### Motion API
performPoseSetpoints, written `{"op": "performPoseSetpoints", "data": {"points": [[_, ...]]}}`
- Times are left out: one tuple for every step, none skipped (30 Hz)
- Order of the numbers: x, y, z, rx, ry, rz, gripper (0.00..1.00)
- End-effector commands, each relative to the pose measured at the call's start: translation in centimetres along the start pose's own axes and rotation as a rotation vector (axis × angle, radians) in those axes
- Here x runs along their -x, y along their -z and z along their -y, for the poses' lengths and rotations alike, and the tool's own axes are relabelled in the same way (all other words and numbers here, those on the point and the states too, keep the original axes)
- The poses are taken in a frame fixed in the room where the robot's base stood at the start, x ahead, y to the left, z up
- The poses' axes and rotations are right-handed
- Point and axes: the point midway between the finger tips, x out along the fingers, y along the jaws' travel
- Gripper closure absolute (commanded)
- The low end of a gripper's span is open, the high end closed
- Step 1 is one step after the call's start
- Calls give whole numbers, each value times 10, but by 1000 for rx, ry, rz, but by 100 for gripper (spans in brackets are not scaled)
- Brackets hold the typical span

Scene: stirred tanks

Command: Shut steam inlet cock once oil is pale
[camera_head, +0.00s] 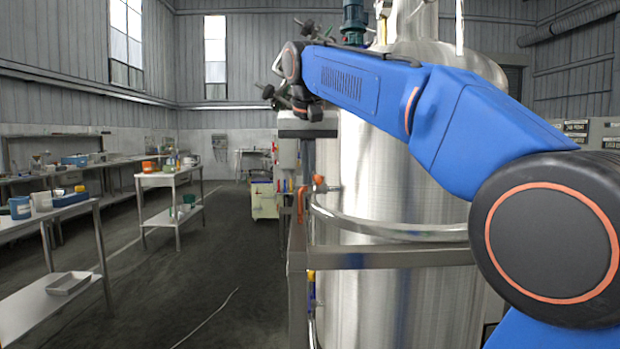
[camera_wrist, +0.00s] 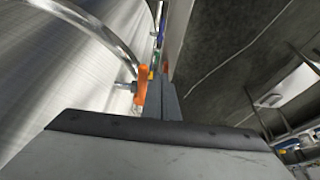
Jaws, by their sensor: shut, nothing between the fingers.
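A cock with an orange lever (camera_head: 301,205) sits on a short metal stub at the left side of the big steel tank (camera_head: 375,200). The lever hangs roughly downward in the head view. My gripper (camera_head: 307,182) points down just above the cock, its fingers closed together and empty. In the wrist view the orange lever (camera_wrist: 141,85) shows just left of my closed fingers (camera_wrist: 164,88); whether they touch it I cannot tell. No label on the cock is readable. The oil is not visible in either view.
A curved steel pipe (camera_head: 390,229) and a metal rail (camera_head: 400,256) run around the tank front. A yellow and blue fitting (camera_head: 311,280) is lower down. Benches (camera_head: 170,181) stand at the left. The floor (camera_head: 190,270) between is mostly clear.

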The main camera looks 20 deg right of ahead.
Motion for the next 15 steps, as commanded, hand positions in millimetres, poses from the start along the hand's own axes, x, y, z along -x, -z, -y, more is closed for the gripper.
{"op": "performPoseSetpoints", "data": {"points": [[3, 1, 0, 0, 0, -1, 100], [4, 2, 0, 0, 0, -1, 100], [6, 2, 0, 0, 0, 0, 100], [7, 3, 0, 0, 0, 0, 100], [8, 3, 0, 0, 0, 0, 100], [10, 4, 0, 0, 1, -1, 100], [12, 5, 0, 0, 1, -1, 100], [13, 5, 0, 0, 1, -2, 100], [15, 6, 0, 0, 1, -1, 100], [16, 7, 0, 0, 0, 0, 100], [17, 7, 0, 0, 0, 0, 100], [19, 8, 0, 0, 0, 0, 100], [20, 9, 0, -1, 0, 0, 100], [22, 9, 0, -1, 0, -1, 100], [23, 10, 0, -1, 0, -1, 100]]}}
